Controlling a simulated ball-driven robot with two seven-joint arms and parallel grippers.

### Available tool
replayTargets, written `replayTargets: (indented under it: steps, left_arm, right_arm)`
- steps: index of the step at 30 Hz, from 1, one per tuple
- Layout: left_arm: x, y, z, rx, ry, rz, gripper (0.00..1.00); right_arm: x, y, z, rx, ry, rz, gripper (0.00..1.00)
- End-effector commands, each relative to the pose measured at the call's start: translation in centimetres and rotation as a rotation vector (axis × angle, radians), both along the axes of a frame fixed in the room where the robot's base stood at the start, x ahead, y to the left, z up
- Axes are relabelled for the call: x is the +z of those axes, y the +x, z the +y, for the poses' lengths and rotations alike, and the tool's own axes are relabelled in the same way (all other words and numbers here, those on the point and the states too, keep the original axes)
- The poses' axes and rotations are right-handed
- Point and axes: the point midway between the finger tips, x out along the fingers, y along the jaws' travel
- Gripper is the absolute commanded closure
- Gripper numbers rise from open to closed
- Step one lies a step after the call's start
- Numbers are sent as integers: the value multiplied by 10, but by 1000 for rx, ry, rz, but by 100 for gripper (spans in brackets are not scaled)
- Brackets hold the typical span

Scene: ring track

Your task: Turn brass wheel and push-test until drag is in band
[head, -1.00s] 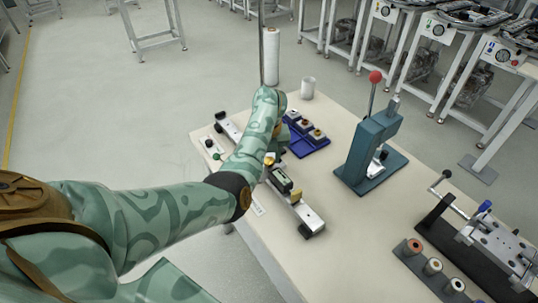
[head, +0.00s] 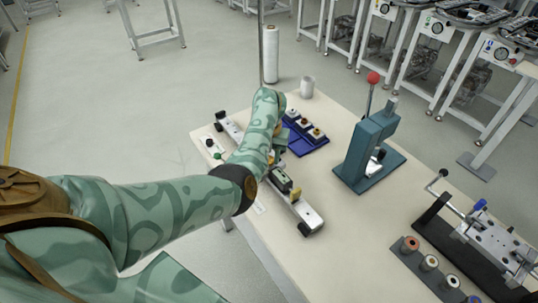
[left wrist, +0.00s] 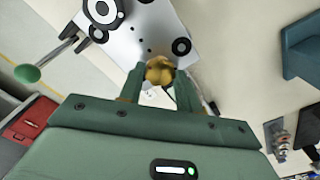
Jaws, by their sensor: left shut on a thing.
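The brass wheel (left wrist: 159,70) sits between the two green fingertips of my left gripper (left wrist: 158,84) in the left wrist view, and the fingers are shut on it. The wheel is at the edge of a light metal plate (left wrist: 135,38) with dark round parts. In the head view my left gripper (head: 277,152) is over the middle of the pale rail fixture (head: 303,209), and my forearm hides the wheel and part of the rail. A small gauge with a dark green display (head: 281,180) rides on the rail. My right gripper is not in view.
A green-knobbed lever (head: 217,156) sticks out left of the rail. A blue tray (head: 306,145) with several rings lies behind it. A teal press (head: 366,150) with a red-knobbed lever stands to the right, and a row of rollers (head: 430,263) lies at front right. Bare tabletop separates them.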

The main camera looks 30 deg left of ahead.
Motion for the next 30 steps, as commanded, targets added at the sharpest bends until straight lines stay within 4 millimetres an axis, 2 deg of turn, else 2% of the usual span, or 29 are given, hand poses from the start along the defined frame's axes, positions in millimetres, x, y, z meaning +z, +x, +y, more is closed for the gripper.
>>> replayTargets:
  steps: [5, 6, 8, 9, 17, 20, 23, 30]
  left_arm:
    - [0, 0, 0, 1, 0, 0, 89]
    - [0, 0, 0, 1, 0, 0, 64]
    - [0, 0, 0, 1, 0, 0, 47]
    - [0, 0, 0, 1, 0, 0, 45]
    - [1, 0, 0, 2, 0, 0, 45]
    - [10, 0, 0, 2, 0, -2, 45]
    - [28, 1, 0, 2, -1, -3, 45]
    - [96, 1, 0, 4, 0, -5, 45]
  right_arm:
    - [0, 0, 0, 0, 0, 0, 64]
    - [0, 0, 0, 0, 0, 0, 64]
    - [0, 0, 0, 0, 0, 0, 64]
    - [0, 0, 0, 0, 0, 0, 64]
    - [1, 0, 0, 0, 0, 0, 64]
    - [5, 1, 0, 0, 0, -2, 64]
    - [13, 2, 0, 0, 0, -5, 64]
    - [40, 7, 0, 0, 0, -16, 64]
